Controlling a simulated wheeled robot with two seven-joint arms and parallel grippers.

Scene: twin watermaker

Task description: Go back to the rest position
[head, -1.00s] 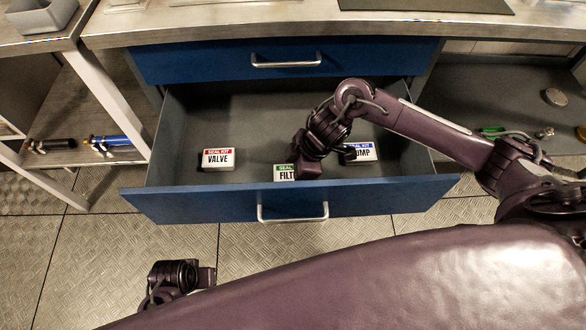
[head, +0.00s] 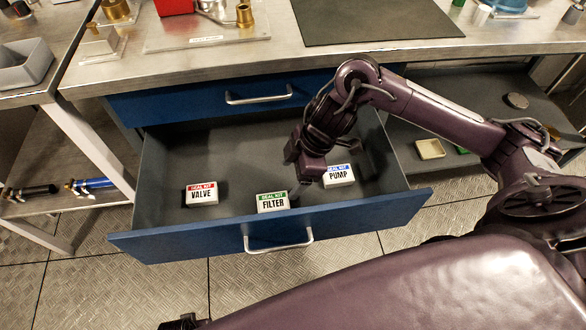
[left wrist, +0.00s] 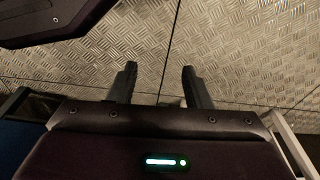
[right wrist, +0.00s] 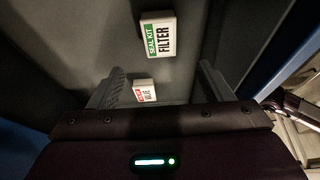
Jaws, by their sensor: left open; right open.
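My right gripper (head: 310,165) hangs over the open blue drawer, between the FILTER and PUMP boxes and apart from them in the head view. In the right wrist view its jaws (right wrist: 160,88) are open and empty. My left gripper shows in the left wrist view (left wrist: 160,85), open and empty above the metal floor; in the head view only a bit of that arm shows at the bottom edge. Three white seal kit boxes lie in the drawer: VALVE (head: 201,195), FILTER (head: 273,203) and PUMP (head: 339,176).
The pulled-out drawer (head: 180,244) has a front handle (head: 278,243). A shut drawer (head: 200,101) is above it, under the worktop (head: 240,62). A side shelf (head: 112,196) holds blue and black cylinders at left. The patterned floor in front is free.

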